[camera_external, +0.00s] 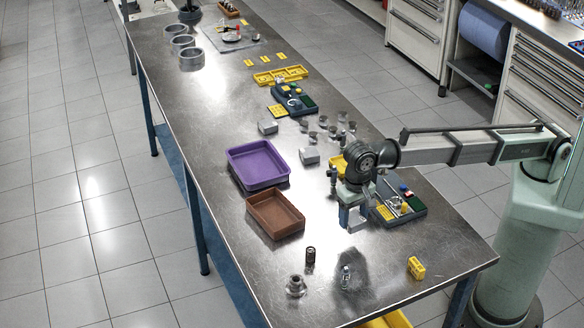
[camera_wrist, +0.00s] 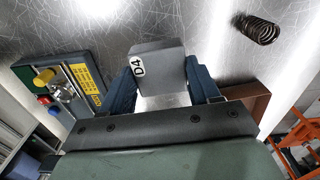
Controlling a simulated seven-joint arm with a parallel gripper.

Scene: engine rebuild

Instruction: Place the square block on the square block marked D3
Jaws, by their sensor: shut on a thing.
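My gripper (camera_external: 354,212) is low over the near part of the metal table, right of the brown tray. In the wrist view, my gripper (camera_wrist: 161,88) is shut on a grey square block (camera_wrist: 165,62) with a white round label reading D4. The held block also shows under the fingers in the external view (camera_external: 357,224); I cannot tell if it touches the table. Two other grey square blocks stand on the table, one right of the purple tray (camera_external: 310,157) and one farther back (camera_external: 268,127). No D3 marking is readable on either.
A purple tray (camera_external: 232,152) and a brown tray (camera_external: 249,203) lie left of my gripper. A tool panel (camera_external: 416,207) is close on the right. Small metal cups (camera_external: 332,131) stand near the blocks. A spring (camera_external: 310,256), flanged part (camera_external: 296,286) and yellow block (camera_external: 416,268) stand nearer.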

